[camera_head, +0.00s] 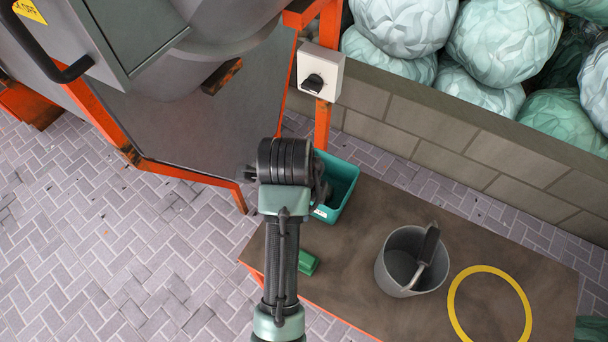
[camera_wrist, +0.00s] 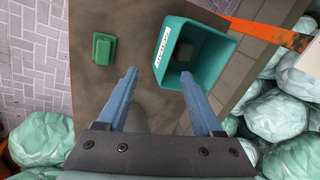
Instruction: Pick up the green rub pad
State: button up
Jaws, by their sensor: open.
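The green rub pad (camera_head: 308,262) lies on the brown table near its left end, partly hidden by my arm in the head view. In the wrist view the green pad (camera_wrist: 104,48) lies flat at the upper left, beyond and to the left of my fingers. My gripper (camera_wrist: 160,86) is open and empty above the table, with its two blue fingers apart. The right finger overlaps the near side of the teal bin in the picture. The fingertips are hard to make out in the head view.
A teal bin (camera_head: 343,185) with a white label stands on the table (camera_head: 355,290) near the pad. A grey bucket (camera_head: 385,272) with a dark-handled tool inside and a yellow ring (camera_head: 456,322) are farther right. A block wall (camera_head: 440,137) and an orange-framed machine (camera_head: 185,105) stand behind.

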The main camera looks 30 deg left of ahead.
jog(key=s+m+g+h+p, duration=0.1)
jog(key=s+m+g+p, duration=0.2)
jog(key=s, duration=0.4)
jog(key=f, duration=0.2)
jog(key=d+f, duration=0.1)
jog(key=f, duration=0.4)
jog(key=shift+s+d+f+b, duration=0.1)
jog(key=shift+d+f+b, duration=0.2)
jog(key=shift+d+b, duration=0.1)
jog(key=shift+d+f, duration=0.2)
jog(key=shift+f, duration=1.25)
jog(key=shift+d+f, duration=0.2)
jog(key=shift+f, duration=1.2)
grip_shut()
